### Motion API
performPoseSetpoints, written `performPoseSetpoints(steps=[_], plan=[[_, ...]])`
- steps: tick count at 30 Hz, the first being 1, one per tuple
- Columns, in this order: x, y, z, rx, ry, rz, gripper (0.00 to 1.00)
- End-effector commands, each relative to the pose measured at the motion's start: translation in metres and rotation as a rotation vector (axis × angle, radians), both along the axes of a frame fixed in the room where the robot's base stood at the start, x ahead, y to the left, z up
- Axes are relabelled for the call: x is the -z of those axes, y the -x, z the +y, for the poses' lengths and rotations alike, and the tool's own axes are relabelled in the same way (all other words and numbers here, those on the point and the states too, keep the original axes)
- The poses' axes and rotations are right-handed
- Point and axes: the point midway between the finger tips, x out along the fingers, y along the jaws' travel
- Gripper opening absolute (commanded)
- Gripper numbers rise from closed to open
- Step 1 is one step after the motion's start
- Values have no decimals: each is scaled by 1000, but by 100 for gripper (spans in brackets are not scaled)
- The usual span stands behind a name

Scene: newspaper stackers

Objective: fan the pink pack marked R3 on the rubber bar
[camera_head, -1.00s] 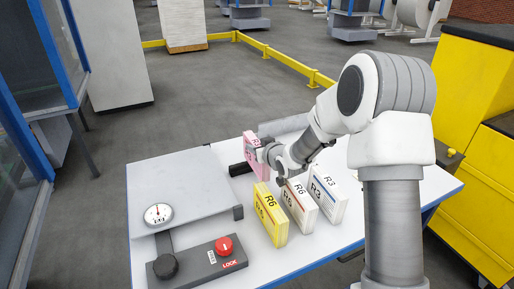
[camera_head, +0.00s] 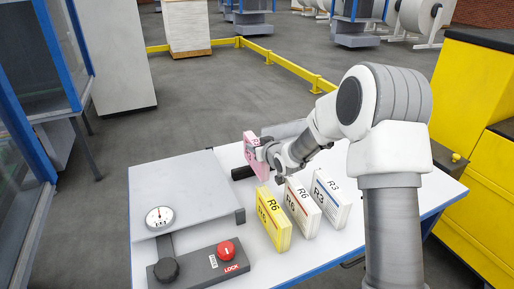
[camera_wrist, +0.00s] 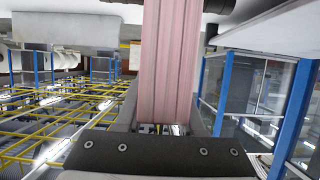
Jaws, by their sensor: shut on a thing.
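The pink pack (camera_head: 255,158) stands at the back of the white table, and its label is partly hidden, so only part of the marking shows. My gripper (camera_head: 264,153) is shut on the pink pack at its right side. In the wrist view the pack's striped page edges (camera_wrist: 168,60) run up between the two fingers (camera_wrist: 165,118). The black rubber bar (camera_head: 242,173) lies at the pack's lower left. I cannot tell whether the pack touches the bar.
A yellow R6 pack (camera_head: 273,222), a white R6 pack (camera_head: 302,210) and a white R3 pack (camera_head: 330,204) stand in front of my arm. A grey plate (camera_head: 185,190) with a dial (camera_head: 159,218) and a lock box with a red button (camera_head: 226,250) are at left.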

Motion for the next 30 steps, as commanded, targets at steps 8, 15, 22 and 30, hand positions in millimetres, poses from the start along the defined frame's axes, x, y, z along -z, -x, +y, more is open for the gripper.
performPoseSetpoints(steps=[8, 15, 22, 30], plan=[[1, -7, 4, -1, 0, 2, 0], [0, -12, 6, -2, -1, 0, 0], [-3, -19, 9, -1, -1, -1, 0], [-2, -24, 11, -1, -1, -2, 0]])
